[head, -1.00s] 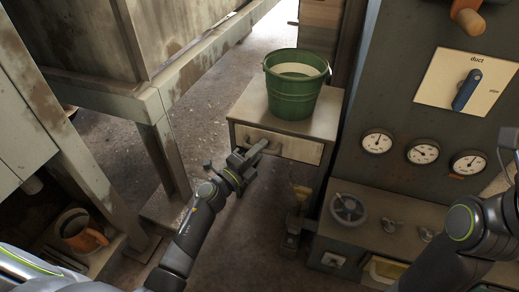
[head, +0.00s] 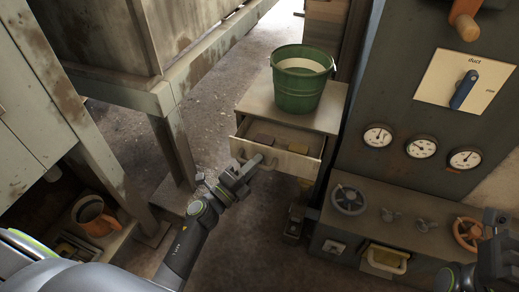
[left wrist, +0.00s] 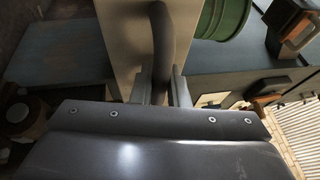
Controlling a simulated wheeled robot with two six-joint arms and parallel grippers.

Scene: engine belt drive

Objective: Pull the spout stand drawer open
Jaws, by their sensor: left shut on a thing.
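The spout stand (head: 262,98) is a small grey cabinet with a green bucket (head: 298,92) on its top. Its drawer (head: 300,161) stands part way open, and blocks or packets (head: 264,138) show inside. My left gripper (head: 248,168) is shut on the drawer handle (head: 268,160) at the drawer's front. In the left wrist view the dark curved handle (left wrist: 161,45) runs down between my two fingers (left wrist: 160,92), against the pale drawer front (left wrist: 128,45). The bucket (left wrist: 224,18) shows there too.
A dark panel with gauges (head: 421,147) and a blue duct lever (head: 463,89) stands to the right. A low cabinet (head: 385,215) with a valve wheel (head: 349,199) is below it. A bench frame (head: 172,135) stands left.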

